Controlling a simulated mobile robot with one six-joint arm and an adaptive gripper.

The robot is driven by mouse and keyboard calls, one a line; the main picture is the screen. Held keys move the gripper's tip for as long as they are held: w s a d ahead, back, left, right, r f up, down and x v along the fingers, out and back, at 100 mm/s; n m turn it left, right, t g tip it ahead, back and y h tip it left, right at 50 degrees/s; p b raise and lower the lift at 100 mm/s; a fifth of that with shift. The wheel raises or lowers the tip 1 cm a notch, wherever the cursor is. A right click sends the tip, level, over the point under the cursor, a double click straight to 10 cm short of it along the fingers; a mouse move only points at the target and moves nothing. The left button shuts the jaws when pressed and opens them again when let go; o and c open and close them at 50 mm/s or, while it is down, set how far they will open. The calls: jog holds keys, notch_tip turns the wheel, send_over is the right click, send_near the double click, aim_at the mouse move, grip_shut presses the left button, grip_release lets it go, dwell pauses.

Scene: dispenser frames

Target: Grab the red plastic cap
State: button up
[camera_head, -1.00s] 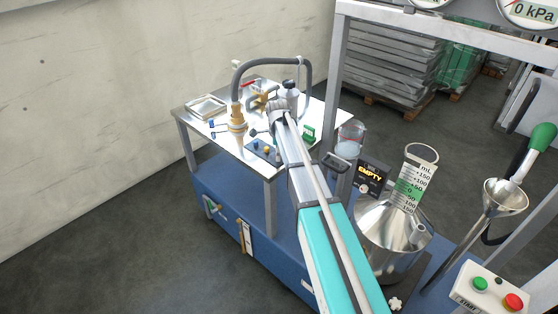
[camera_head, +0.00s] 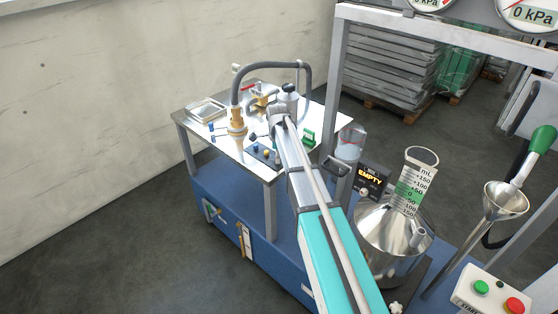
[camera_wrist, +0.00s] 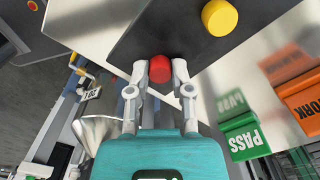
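The red plastic cap (camera_wrist: 160,69) sits near the edge of a dark tray in the wrist view. My gripper (camera_wrist: 160,73) is open, with one fingertip on each side of the cap, very close to it. I cannot tell whether the fingertips touch the cap. A yellow cap (camera_wrist: 219,17) stands on the same dark tray (camera_wrist: 185,40), up and to the right. In the head view the red cap is hidden behind my arm, and the tray's yellow and blue caps show beside the arm.
A green PASS block (camera_wrist: 243,138) and an orange WORK block (camera_wrist: 302,103) stand on the metal table, right in the wrist view. In the head view, a hose fitting (camera_head: 237,122) and a metal pan (camera_head: 206,110) stand on the table (camera_head: 198,138). A steel funnel vessel (camera_head: 392,235) stands nearby.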

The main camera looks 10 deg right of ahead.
grip_shut()
jog(key=shift+r, duration=0.2)
notch_tip(320, 180, up, 2)
jog(key=shift+r+p, duration=0.1)
jog(key=shift+p, duration=1.15)
jog(key=s+a+r+p, duration=0.2)
jog(key=s+r+p, duration=0.8)
jog(key=s, duration=0.4)
jog(key=shift+r, duration=0.2)
